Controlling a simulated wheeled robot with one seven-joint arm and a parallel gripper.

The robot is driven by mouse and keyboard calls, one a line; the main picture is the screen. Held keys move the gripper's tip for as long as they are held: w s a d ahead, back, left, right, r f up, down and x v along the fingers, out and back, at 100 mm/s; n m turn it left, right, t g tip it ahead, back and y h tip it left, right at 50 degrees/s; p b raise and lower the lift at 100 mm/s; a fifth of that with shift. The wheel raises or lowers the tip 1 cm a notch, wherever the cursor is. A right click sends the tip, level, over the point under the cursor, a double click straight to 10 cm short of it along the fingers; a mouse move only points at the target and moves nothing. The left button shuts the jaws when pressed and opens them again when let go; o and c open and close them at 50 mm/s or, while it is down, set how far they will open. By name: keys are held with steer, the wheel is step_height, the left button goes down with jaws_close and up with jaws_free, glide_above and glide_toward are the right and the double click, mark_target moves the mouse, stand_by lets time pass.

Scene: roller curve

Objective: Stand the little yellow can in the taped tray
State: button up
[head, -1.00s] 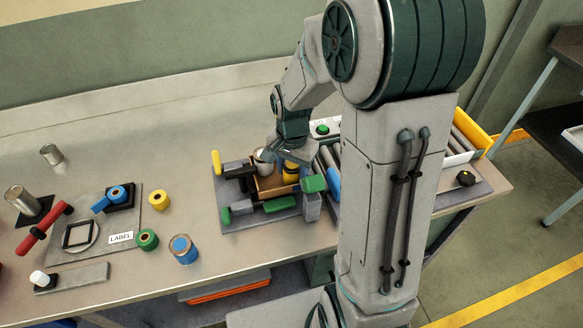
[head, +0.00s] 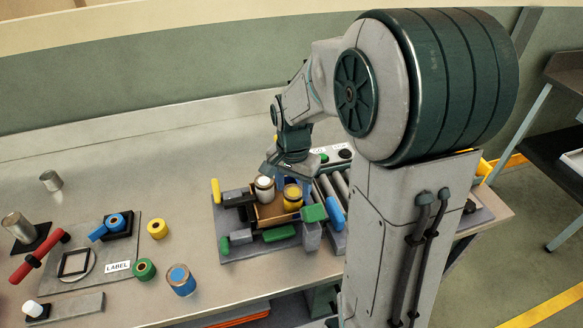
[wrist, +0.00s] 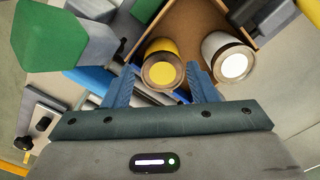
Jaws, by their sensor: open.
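The little yellow can (head: 292,198) stands upright in the brown open tray (head: 268,216), in the corner nearer the rollers. A pale can with a white top (head: 264,188) stands in the tray beside it. My gripper (head: 285,181) is just behind and above the yellow can in the head view. In the wrist view its blue fingers (wrist: 160,88) are spread and empty. The yellow can (wrist: 161,64) lies ahead of the gap between them, and the white-topped can (wrist: 228,58) is to the right. Whether a fingertip touches the yellow can is unclear.
Grey and green clamp blocks (head: 279,233) surround the tray on its grey base. Rollers (head: 327,195) and a blue rod lie close on the right. The table between is clear.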

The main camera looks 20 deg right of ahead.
mark_target(292, 194)
step_height(292, 194, up, 7)
steer(key=shift+a+r, duration=0.1)
steer(key=shift+r, duration=0.05)
steer(key=s+n, duration=0.1)
steer(key=s, duration=0.1)
steer(key=s+r+n+t, duration=0.1)
steer(key=s+n, duration=0.1)
steer(key=s, duration=0.1)
steer(key=s+r+n, duration=0.1)
steer(key=s, duration=0.1)
steer(key=shift+s+r+t, duration=0.15)
steer(key=shift+s+t, duration=0.15)
steer(key=shift+t, duration=0.1)
steer(key=s+f+n+t, duration=0.1)
steer(key=s+n, duration=0.4)
steer(key=s, duration=0.1)
steer(key=shift+s+t, duration=0.3)
steer(key=shift+s, duration=0.1)
